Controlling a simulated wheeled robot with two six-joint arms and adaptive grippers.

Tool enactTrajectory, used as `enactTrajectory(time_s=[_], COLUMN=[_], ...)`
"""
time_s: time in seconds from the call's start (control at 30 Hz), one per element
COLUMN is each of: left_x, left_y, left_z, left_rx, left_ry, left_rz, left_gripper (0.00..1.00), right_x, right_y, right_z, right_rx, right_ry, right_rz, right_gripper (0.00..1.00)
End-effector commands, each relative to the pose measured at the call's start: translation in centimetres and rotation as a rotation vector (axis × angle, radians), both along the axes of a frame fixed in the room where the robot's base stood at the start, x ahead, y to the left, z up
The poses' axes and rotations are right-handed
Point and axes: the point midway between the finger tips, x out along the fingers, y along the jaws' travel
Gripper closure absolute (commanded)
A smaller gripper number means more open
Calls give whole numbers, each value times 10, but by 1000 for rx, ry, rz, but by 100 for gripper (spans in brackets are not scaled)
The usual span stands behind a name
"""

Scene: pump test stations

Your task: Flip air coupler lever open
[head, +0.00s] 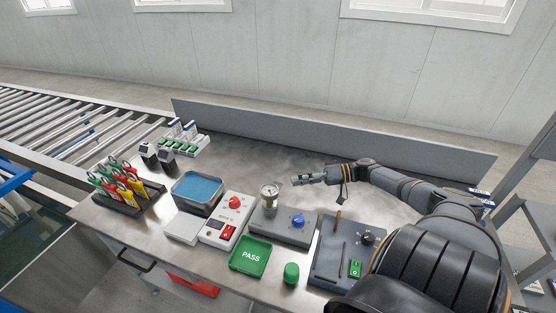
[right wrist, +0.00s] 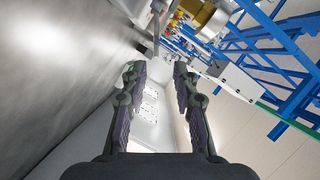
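A grey station (head: 282,229) with a round gauge on a metal body (head: 269,195) and a blue knob (head: 298,220) stands at the middle of the bench. A second grey station (head: 330,262) to its right has a thin upright brown-tipped lever (head: 337,221), a black knob (head: 367,238) and a green switch (head: 355,268). I cannot tell for sure which part is the air coupler lever. My right gripper (head: 308,179) is above the bench behind both stations, apart from them. In the right wrist view my right gripper (right wrist: 160,95) is open and empty. My left gripper is not in view.
A red-knobbed box (head: 233,213), a blue-filled tray (head: 197,190), a green PASS tray (head: 250,255) and a green button (head: 291,273) crowd the front. Tagged tools stand in a rack (head: 120,198) at left. The metal bench (head: 250,160) is clear behind; a low grey wall (head: 330,138) bounds it.

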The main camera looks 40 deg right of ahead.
Motion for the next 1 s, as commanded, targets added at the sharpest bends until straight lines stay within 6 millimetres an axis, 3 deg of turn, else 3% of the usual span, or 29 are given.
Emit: enactTrajectory(time_s=[0.13,0.3,0.43,0.73,0.93,1.0], left_x=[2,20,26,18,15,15], left_y=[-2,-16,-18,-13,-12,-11], left_z=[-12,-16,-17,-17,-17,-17], left_rx=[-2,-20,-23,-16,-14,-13], left_ry=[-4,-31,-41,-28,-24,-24], left_rz=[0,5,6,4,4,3], left_gripper=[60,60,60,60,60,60], right_x=[23,43,51,52,52,52], right_y=[25,46,54,56,56,55], right_z=[-9,-14,-16,-16,-16,-16], right_rx=[4,3,2,0,0,0], right_ry=[-6,-4,-2,1,1,1], right_rz=[2,0,0,-1,-1,-1], right_gripper=[71,71,71,71,98,100])
